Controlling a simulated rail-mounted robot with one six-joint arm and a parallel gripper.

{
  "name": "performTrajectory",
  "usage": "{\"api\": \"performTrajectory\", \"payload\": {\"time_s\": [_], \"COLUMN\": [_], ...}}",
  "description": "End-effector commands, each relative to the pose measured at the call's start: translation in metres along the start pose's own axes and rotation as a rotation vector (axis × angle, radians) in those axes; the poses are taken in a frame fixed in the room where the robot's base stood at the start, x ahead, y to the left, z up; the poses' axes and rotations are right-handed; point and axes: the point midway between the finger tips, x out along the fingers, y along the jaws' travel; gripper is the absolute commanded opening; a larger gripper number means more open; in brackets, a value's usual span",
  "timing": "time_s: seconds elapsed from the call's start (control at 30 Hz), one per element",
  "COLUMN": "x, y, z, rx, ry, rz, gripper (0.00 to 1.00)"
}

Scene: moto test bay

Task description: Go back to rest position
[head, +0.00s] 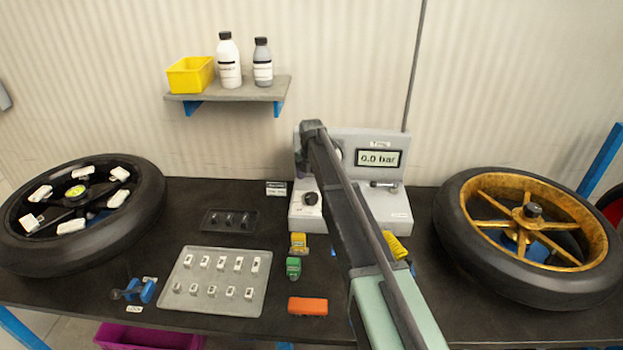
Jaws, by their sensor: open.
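My arm reaches from the bottom right up across the middle of the head view, in front of the pressure station (378,205). Its far end is a dark grey joint at the station's left edge. I cannot make out my gripper or its fingertips, so I cannot see whether it holds or touches anything.
A black-rimmed wheel (150,190) lies left, a gold-spoked wheel (480,262) right. Between them are a grey tray (215,309) of small white weights, a dark tray (208,226), an orange block (308,306) and a green piece (293,268). A shelf (225,95) hangs above.

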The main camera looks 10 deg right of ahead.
Motion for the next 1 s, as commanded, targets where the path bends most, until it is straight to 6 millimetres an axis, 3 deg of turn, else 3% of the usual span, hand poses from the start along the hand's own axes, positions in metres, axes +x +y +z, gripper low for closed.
{"api": "performTrajectory", "payload": {"time_s": [0.03, 0.1, 0.47, 0.57, 0.67, 0.77, 0.87, 1.0], "x": [-0.022, -0.029, -0.027, -0.027, -0.027, -0.027, -0.027, -0.027], "y": [0.000, 0.000, 0.000, 0.000, -0.005, -0.040, -0.092, -0.186], "z": [0.000, 0.000, 0.000, 0.000, -0.005, -0.037, -0.085, -0.171], "rx": [0.000, 0.000, 0.006, 0.109, 0.396, 0.834, 1.319, 1.981], "ry": [0.000, 0.000, 0.000, 0.000, 0.000, 0.000, 0.000, -0.001], "rz": [0.000, 0.000, 0.000, 0.000, 0.000, -0.001, -0.001, 0.000], "gripper": [0.76, 0.76, 0.76, 0.76, 0.76, 0.76, 0.76, 0.76]}}
